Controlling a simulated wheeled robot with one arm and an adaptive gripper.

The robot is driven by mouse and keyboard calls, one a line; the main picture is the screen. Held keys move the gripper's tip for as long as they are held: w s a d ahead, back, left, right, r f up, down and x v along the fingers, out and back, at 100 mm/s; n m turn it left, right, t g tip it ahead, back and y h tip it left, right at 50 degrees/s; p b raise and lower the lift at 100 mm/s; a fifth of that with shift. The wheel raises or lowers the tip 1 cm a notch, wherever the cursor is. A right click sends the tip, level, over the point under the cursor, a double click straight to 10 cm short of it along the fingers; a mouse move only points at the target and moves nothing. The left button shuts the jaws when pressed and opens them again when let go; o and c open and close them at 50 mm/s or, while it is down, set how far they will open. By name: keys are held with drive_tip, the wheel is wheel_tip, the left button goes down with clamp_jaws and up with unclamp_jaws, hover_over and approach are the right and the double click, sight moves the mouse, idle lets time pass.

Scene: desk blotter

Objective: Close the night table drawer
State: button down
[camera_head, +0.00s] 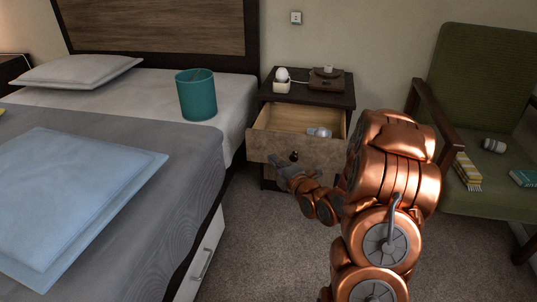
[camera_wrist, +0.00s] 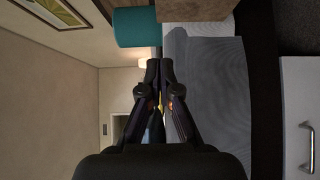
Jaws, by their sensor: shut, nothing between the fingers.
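The night table (camera_head: 345,97) stands beside the bed in the head view, with a dark top. Its drawer (camera_head: 258,145) is pulled well out, with a brownish stone-like front and a dark round knob. A small silvery, bulb-like item (camera_head: 319,132) lies inside the drawer. My gripper (camera_head: 279,166) is just in front of the drawer front, slightly below and left of the knob; I cannot tell whether it touches. In the wrist view my gripper (camera_wrist: 160,66) has its fingertips together with nothing between them. My arm hides the night table's lower right side.
The bed (camera_head: 150,215) with a blue cushion (camera_head: 75,190) and a teal bin (camera_head: 196,95) is to the left. A green armchair (camera_head: 490,85) with a striped item (camera_head: 466,171) is to the right. Carpet (camera_head: 262,245) is clear between. A white egg-like item (camera_head: 282,75) stands on the night table.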

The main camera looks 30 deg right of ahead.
drive_tip(key=w, duration=0.1)
drive_tip(key=b, duration=0.4)
approach(257, 134)
drive_tip(key=shift+w+a, duration=1)
drive_tip(key=shift+w, duration=1.35)
drive_tip(key=shift+w+d+b, duration=0.3)
drive_tip(key=shift+w+d, duration=0.1)
drive_tip(key=shift+w, duration=0.05)
drive_tip(key=shift+w+d, duration=0.3)
